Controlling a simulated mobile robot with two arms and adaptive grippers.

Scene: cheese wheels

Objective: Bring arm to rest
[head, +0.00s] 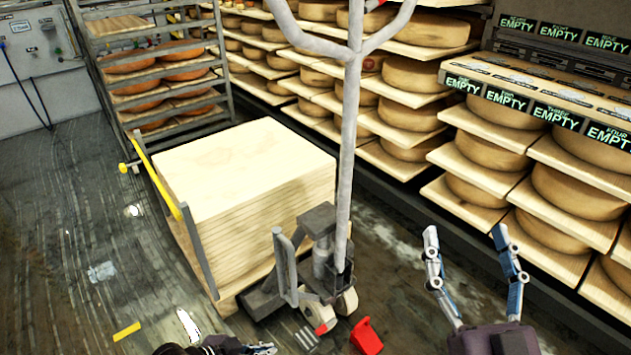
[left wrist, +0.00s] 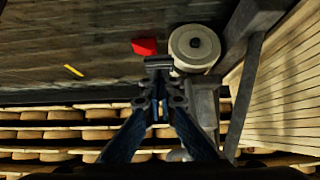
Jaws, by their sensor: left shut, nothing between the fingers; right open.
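My left gripper (head: 262,348) shows at the bottom edge of the head view, mostly cut off. In the left wrist view its fingers (left wrist: 158,64) meet at the tips, shut and empty. Beyond them is a pale wheel (left wrist: 195,48) of the pallet jack. My right gripper (head: 466,236) is at the lower right of the head view, its two fingers pointing up and spread apart with nothing between them. It appears in front of the cheese shelves, over dark floor.
The pallet jack (head: 350,150) stands at the centre, beside a pallet stacked with pale boards (head: 235,165). A red wedge (head: 366,336) lies by its wheels. Shelves of cheese wheels (head: 550,232) line the right. A rack (head: 160,75) stands at the back left. Floor at left is mostly open.

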